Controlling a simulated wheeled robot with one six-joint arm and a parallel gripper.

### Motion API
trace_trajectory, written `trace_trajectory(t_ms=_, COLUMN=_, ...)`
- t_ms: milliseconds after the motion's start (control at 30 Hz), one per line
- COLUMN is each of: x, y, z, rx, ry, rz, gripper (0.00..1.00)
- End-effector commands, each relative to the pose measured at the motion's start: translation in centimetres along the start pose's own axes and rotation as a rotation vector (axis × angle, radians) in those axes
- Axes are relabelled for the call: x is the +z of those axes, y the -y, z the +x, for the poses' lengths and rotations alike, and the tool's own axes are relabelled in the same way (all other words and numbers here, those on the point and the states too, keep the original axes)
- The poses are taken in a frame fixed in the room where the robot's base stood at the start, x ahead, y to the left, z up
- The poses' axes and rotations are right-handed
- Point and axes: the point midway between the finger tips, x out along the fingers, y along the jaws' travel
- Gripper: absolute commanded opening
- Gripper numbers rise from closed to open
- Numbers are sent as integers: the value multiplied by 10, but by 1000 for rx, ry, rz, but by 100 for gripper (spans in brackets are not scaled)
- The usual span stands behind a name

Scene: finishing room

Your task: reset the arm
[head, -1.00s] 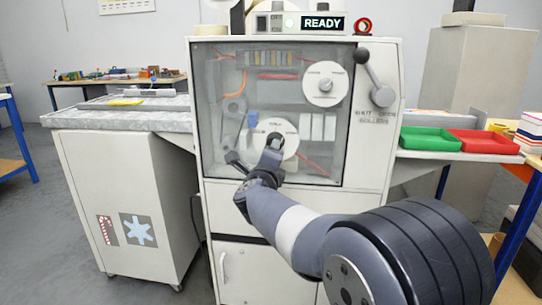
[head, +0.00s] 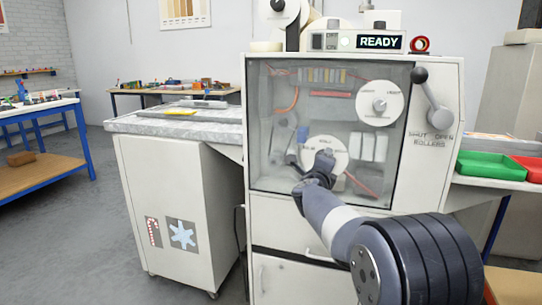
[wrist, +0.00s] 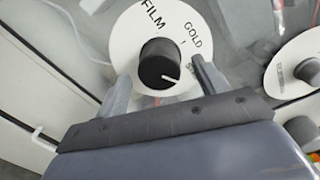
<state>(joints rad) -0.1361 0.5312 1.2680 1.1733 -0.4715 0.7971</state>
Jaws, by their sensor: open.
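My gripper (wrist: 160,92) is open in the wrist view, its two fingers apart on either side of a black knob (wrist: 160,62). Whether the fingers touch the knob, I cannot tell. In the head view my arm reaches to the front of the machine (head: 262,215), and my gripper (head: 322,160) is in front of the lower white dial (head: 341,150), hiding its knob.
An upper dial (head: 380,102) and a black-knobbed lever (head: 428,95) marked SHUT, OPEN, ROLLERS are nearby. A sign (head: 380,42) reads READY. A green tray (head: 490,166) and a red tray (head: 528,168) are at right. Open floor (head: 75,235) lies at left.

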Motion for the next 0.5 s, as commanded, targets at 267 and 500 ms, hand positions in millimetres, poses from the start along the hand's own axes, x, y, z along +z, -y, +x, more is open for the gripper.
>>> trace_trajectory(t_ms=267, x=0, y=0, z=23, rx=-1, ry=0, rz=0, gripper=68)
trace_trajectory(t_ms=500, x=0, y=0, z=22, rx=0, ry=0, rz=-22, gripper=68)
